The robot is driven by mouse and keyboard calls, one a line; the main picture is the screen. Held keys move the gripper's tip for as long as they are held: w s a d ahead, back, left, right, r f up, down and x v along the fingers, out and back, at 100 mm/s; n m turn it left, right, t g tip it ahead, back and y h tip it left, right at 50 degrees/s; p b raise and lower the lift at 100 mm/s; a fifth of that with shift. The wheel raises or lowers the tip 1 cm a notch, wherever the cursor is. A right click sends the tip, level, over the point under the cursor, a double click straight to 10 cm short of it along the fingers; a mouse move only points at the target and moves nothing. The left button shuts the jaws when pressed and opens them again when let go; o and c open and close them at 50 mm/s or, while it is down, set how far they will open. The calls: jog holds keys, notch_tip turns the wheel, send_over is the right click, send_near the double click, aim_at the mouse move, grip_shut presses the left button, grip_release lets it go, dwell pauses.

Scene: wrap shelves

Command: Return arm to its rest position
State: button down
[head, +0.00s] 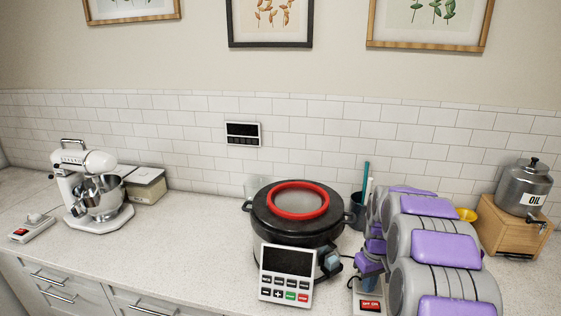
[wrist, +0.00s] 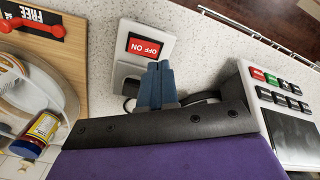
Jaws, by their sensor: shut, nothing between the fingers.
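My gripper (wrist: 158,66) shows in the wrist view as two blue-grey fingers pressed together, with nothing between them. It is just in front of a white switch box with a red OFF/ON rocker (wrist: 145,44). In the head view my arm (head: 432,245), grey with purple pads, is folded at the lower right over the counter. It hides part of the counter and the things behind it. The switch box also shows below it (head: 370,305).
A dark pot with a red ring (head: 297,201) and a control panel (head: 286,273) stand left of my arm. An oil canister (head: 524,187) sits on a wooden box (head: 510,232) at right. A stand mixer (head: 92,190) is at left.

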jog(key=s+a+r, duration=0.7)
jog(key=s, duration=0.2)
jog(key=s+a+r+m, duration=0.1)
jog(key=s+a, duration=0.3)
jog(key=s, duration=1)
jog(key=s+a+r+m+g, duration=0.1)
jog(key=s+a, duration=0.3)
jog(key=s, duration=1.1)
jog(key=shift+s+r+m+g, duration=0.2)
jog(key=shift+r+m+g, duration=0.1)
